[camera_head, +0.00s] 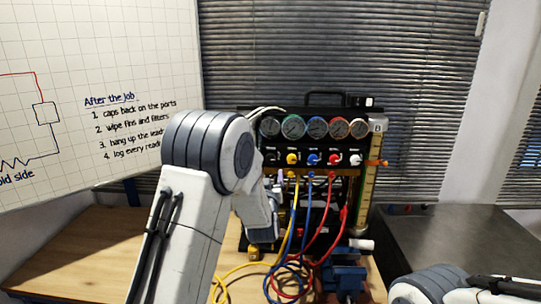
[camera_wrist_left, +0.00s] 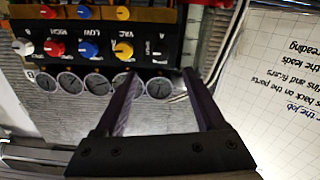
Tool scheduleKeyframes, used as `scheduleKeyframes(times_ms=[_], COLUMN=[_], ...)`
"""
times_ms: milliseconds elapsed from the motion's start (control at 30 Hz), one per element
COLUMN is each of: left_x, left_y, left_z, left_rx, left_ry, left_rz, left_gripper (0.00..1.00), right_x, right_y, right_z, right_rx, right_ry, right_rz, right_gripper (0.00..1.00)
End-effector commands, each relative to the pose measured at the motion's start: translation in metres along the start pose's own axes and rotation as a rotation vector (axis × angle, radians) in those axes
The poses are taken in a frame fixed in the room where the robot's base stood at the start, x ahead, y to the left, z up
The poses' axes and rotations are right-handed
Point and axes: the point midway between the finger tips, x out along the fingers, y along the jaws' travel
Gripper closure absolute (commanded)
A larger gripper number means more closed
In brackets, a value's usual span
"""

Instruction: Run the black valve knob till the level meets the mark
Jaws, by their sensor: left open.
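The black valve knob (camera_head: 272,158) is at the left end of the knob row on the gauge rig (camera_head: 300,143). In the left wrist view, which is turned over, the black knob (camera_wrist_left: 157,55) is dark against the panel and hard to make out. My left gripper (camera_wrist_left: 161,75) is open, its fingertips apart near that end of the panel; contact cannot be told. In the head view my left arm hides most of it. The upright level gauge (camera_head: 369,185) is at the rig's right side, with an orange marker (camera_head: 377,162). The liquid level is too small to read.
Yellow (camera_head: 291,159), blue (camera_head: 314,159), red (camera_head: 334,160) and white knobs (camera_head: 355,160) continue the row. Several dial gauges (camera_head: 314,128) sit above. Coloured hoses (camera_head: 297,235) hang in front, near a blue vise (camera_head: 345,275). A whiteboard (camera_head: 90,60) stands left.

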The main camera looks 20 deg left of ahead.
Motion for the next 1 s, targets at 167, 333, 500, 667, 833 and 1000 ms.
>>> scheduleKeyframes(times_ms=[167, 333, 500, 667, 833, 1000], left_x=[0.021, 0.053, 0.081, 0.097, 0.103, 0.103], left_y=[-0.002, -0.002, -0.002, -0.001, -0.002, -0.002], left_z=[-0.005, -0.006, -0.005, -0.004, -0.002, -0.002], left_rx=[0.000, 0.000, 0.000, 0.000, 0.000, 0.000], left_ry=[0.009, 0.008, 0.008, 0.008, 0.008, 0.007], left_rz=[-0.006, -0.005, -0.004, -0.003, -0.003, -0.002], left_gripper=[0.28, 0.28, 0.28, 0.28, 0.28, 0.28], right_x=[-0.014, -0.032, -0.045, -0.052, -0.053, -0.053], right_y=[-0.001, -0.002, -0.003, -0.004, -0.004, -0.004], right_z=[-0.001, -0.002, -0.002, -0.003, -0.003, -0.003], right_rx=[-0.001, -0.004, -0.007, -0.009, -0.009, -0.009], right_ry=[0.000, 0.000, 0.000, 0.000, 0.000, 0.000], right_rz=[0.000, 0.000, 0.000, 0.000, 0.000, 0.000], right_gripper=[1.00, 1.00, 1.00, 1.00, 1.00, 1.00])
